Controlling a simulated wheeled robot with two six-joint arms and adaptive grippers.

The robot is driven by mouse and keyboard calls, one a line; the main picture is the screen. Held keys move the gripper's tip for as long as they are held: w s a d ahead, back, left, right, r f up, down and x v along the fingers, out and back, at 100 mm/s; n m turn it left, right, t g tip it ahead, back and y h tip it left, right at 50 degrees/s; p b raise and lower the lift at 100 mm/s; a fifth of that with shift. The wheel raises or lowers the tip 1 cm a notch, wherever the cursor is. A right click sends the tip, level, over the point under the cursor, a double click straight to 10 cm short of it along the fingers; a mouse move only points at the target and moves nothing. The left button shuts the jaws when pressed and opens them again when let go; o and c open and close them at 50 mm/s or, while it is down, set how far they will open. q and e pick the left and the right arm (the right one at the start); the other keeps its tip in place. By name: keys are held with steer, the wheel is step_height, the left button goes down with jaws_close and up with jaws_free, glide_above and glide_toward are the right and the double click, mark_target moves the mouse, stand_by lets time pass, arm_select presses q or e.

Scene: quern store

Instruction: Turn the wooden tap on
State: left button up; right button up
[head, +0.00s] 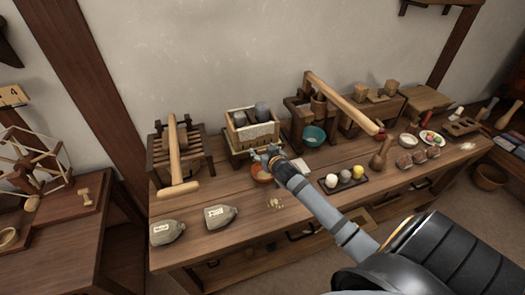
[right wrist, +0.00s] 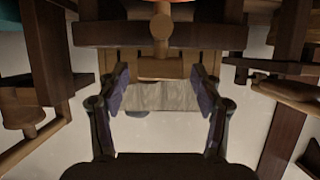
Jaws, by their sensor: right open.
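A light wooden peg-like piece, which looks like the wooden tap (right wrist: 161,27), shows at the top centre of the right wrist view, against a dark wooden beam. In the head view my right gripper hides that spot. My right gripper (head: 267,154) is in front of the wooden box (head: 236,131) with cloth and grey stones in it. It also shows in the right wrist view (right wrist: 160,92), with its fingers apart and nothing held. I cannot tell whether the fingertips touch anything. The left gripper is out of view.
An orange bowl (head: 261,174) stands just below the gripper. A teal bowl (head: 314,136) and a press with a long wooden lever (head: 342,101) stand to the right. A dark tray with balls (head: 343,181) and two sacks (head: 166,232) are nearer the bench front.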

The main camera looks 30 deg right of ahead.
steer(key=shift+w+d+f, duration=0.1)
steer(key=shift+w+f, duration=0.05)
steer(key=shift+w, duration=0.25)
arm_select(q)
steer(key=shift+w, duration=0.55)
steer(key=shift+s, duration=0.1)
arm_select(e)
steer(key=c, duration=1.2)
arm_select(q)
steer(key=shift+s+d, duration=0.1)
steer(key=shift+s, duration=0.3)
arm_select(e)
steer(key=shift+o, duration=0.2)
